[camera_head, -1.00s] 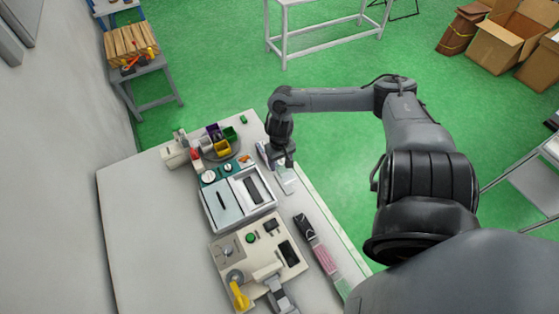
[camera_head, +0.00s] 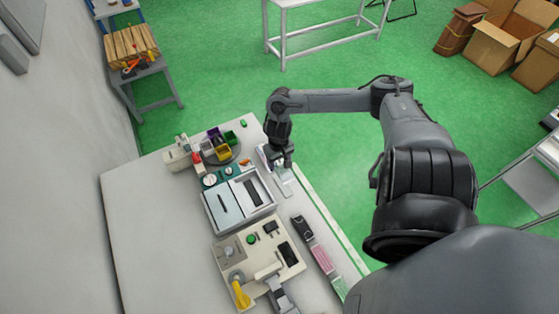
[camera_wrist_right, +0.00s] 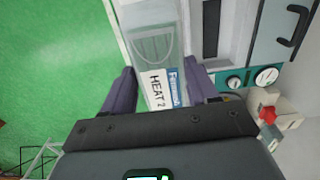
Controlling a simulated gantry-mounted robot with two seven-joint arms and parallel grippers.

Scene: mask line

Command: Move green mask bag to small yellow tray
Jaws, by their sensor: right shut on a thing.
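A clear mask bag with a pale mask inside (camera_wrist_right: 153,42) lies at the table's right edge. It also shows in the head view (camera_head: 285,182); its tint is hard to tell. My right gripper (camera_head: 281,163) is down at the far end of this bag and is shut on it. In the right wrist view, its fingers (camera_wrist_right: 160,85) stand on both sides of the bag's end, by a "HEAT 2" label (camera_wrist_right: 154,88). The small yellow tray (camera_head: 223,152) stands on a round plate, left of the gripper. My left gripper is not in view.
Purple (camera_head: 214,135) and green (camera_head: 230,138) trays stand by the yellow one. A white machine (camera_head: 239,201) lies nearer. Pink (camera_head: 322,258) and green (camera_head: 340,287) pieces lie along the near right edge. The table's left part is bare.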

